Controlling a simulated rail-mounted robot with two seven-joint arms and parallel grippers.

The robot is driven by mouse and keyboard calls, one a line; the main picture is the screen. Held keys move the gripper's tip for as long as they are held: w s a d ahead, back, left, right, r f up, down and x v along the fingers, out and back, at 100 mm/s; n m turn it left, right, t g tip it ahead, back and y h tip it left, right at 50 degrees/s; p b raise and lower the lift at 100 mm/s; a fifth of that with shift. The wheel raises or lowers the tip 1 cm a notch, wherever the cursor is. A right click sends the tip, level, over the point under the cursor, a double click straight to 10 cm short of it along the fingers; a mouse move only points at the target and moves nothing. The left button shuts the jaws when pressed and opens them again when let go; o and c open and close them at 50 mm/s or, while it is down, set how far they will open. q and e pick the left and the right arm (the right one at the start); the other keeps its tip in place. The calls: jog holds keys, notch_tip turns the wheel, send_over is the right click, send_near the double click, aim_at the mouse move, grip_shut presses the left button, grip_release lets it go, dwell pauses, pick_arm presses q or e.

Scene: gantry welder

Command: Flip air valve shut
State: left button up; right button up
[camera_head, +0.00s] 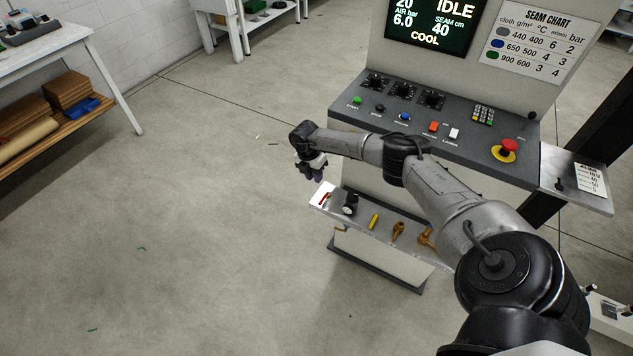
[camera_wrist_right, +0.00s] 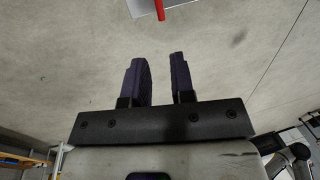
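A small red lever (camera_head: 325,198), which looks like the air valve handle, lies across a white plate at the left end of the metal shelf under the control panel. In the right wrist view the red lever (camera_wrist_right: 160,9) shows at the top edge, partly cut off, over a pale plate (camera_wrist_right: 142,7). My right gripper (camera_head: 314,171) hangs just above and behind that shelf end, apart from the lever. In the wrist view its two dark fingers (camera_wrist_right: 157,60) are apart with nothing between them. My left gripper is not in view.
A black round knob or gauge (camera_head: 350,204), a yellow piece (camera_head: 374,221) and brass fittings (camera_head: 398,231) sit along the shelf. The grey control panel (camera_head: 470,138), with a red stop button (camera_head: 508,148), stands above. The floor to the left is open.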

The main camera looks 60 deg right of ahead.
jog(key=shift+w+r, duration=0.2)
jog(key=shift+r, duration=0.7)
